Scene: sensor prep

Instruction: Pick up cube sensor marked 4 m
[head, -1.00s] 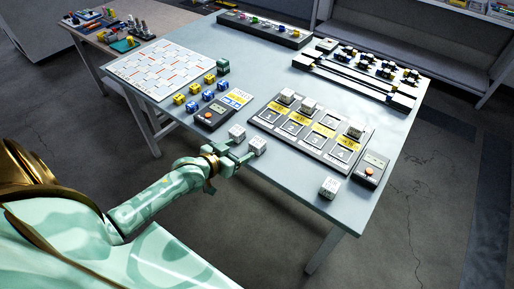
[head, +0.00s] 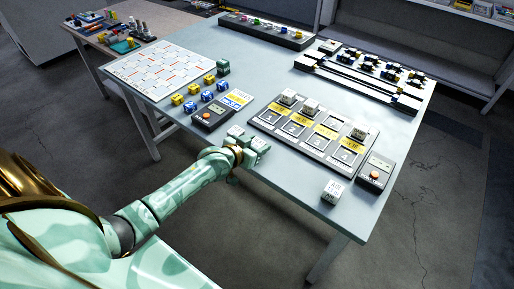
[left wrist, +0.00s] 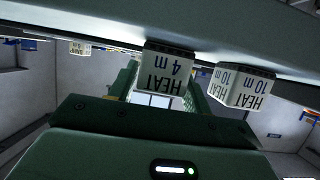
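The white cube marked HEAT 4 m (left wrist: 168,70) shows upside down in the left wrist view. In the head view it appears to be the right one of two white cubes (head: 259,145) at the table's front edge. My left gripper (head: 254,151) reaches it from the front, and in the left wrist view its two green fingers (left wrist: 160,90) stand on either side of it. They look open, with no clear grip. The cube marked HEAT 10 m (left wrist: 242,88) sits just beside it, outside the fingers; it also shows in the head view (head: 235,131). My right gripper is not in view.
A tray with numbered slots (head: 292,137), some holding white cubes, lies just behind. Another white cube (head: 331,192) sits to the right on the table (head: 290,195). A control box (head: 211,114) and small yellow and blue cubes are to the left.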

